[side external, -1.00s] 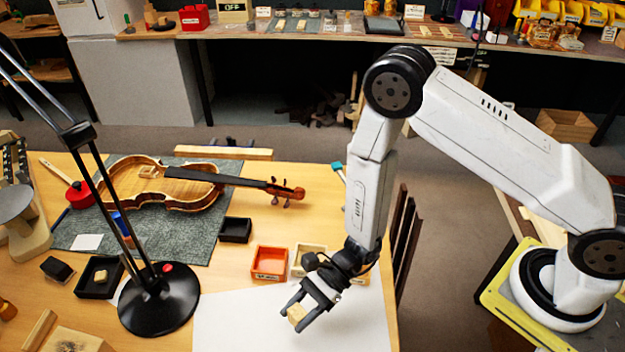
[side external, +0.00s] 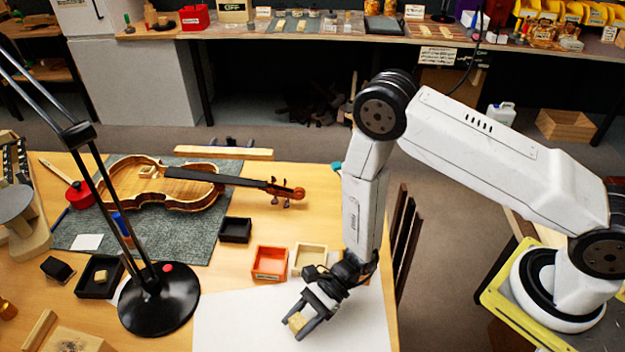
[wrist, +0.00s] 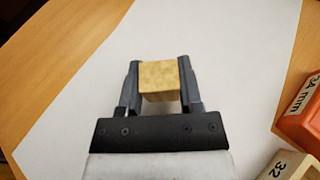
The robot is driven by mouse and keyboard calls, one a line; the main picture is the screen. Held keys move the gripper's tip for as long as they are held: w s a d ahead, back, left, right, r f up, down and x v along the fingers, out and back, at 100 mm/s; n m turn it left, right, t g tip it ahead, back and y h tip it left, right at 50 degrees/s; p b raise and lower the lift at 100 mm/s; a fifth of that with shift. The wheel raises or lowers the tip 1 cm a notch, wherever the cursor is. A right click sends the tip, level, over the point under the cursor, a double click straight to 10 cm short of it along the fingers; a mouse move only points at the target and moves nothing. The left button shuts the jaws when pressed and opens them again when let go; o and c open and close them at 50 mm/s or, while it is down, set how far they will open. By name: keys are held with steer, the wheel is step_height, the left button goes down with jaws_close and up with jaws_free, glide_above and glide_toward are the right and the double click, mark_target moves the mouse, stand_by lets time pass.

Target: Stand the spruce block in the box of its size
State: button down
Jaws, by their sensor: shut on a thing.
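The spruce block (side external: 297,321) is a small pale wooden block. My gripper (side external: 304,322) is shut on it, over the white sheet in the side view. In the wrist view the spruce block (wrist: 159,80) sits between the two dark fingers of my gripper (wrist: 159,82). I cannot tell its exact height over the sheet. An orange box (side external: 270,263) and a cream box (side external: 309,260) stand side by side behind the gripper. In the wrist view the orange box (wrist: 303,122) carries a label ending in "4 mm", and the cream box (wrist: 291,166) is labelled "32".
The white sheet (side external: 230,325) is otherwise clear. A black box (side external: 235,230) stands behind the orange box. A violin (side external: 170,185) lies on a grey mat (side external: 80,235). A black lamp (side external: 158,300) stands at left, near a black tray (side external: 98,277) holding a small wooden piece.

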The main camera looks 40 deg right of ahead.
steer(key=shift+c, duration=1.3)
jaws_free()
steer(key=shift+r, duration=0.15)
steer(key=shift+v, duration=6)
